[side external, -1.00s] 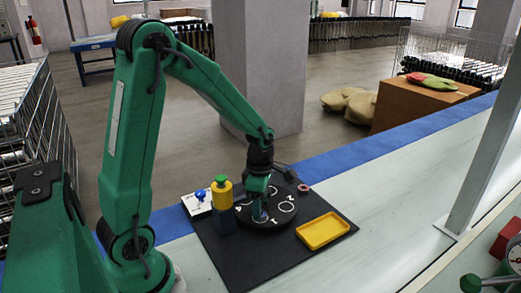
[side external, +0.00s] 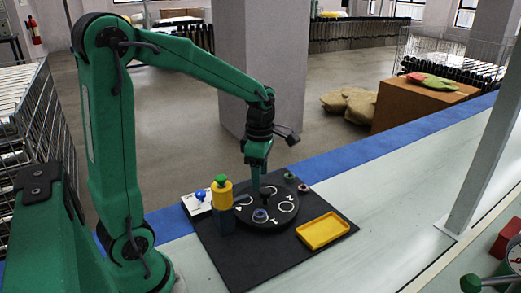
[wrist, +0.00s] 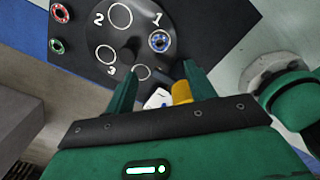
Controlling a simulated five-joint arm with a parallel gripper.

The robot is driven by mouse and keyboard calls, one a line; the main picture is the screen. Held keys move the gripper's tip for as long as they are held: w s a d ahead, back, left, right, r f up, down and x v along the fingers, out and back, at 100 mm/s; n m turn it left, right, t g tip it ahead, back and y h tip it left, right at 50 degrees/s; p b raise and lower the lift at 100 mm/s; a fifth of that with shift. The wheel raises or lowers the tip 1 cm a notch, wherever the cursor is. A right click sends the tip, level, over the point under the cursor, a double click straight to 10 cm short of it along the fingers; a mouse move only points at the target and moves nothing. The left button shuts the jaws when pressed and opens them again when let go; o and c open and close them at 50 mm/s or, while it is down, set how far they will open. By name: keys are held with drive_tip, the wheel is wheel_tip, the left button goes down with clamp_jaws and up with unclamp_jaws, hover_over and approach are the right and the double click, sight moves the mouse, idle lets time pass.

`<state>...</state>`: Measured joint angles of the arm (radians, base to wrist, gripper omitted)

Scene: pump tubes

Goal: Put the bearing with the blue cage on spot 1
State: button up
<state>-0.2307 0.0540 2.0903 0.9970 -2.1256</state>
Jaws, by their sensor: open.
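The bearing with the blue cage (side external: 260,215) lies on the black round plate (side external: 246,221). In the wrist view the bearing (wrist: 159,41) sits flat beside the printed 1, where spot 1 is, and covers the ring there. My gripper (side external: 258,188) is open and empty, raised above the plate and apart from the bearing. In the wrist view its two fingers (wrist: 158,82) are spread with nothing between them. Rings 2, 3 and 4 on the plate look empty.
A green-caged bearing (side external: 289,176) and a red-caged bearing (side external: 303,188) lie off the plate at its far side. A yellow tray (side external: 323,231) is empty. A yellow cylinder with a green knob (side external: 222,194) stands left of the plate. A dark post (wrist: 131,49) rises mid-plate.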

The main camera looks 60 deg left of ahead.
idle(0.4)
drive_tip(key=s+d+r+m+t, duration=0.2)
drive_tip(key=s+d+r+m, duration=0.2)
drive_tip(key=m, duration=0.9)
drive_tip(key=s+d+r+m+t, duration=0.3)
drive_tip(key=s+m, duration=0.4)
drive_tip(key=m, duration=0.7)
drive_tip(key=shift+s+d+r+t, duration=0.3)
drive_tip(key=shift+d+r, duration=0.2)
drive_tip(key=shift+r, duration=0.1)
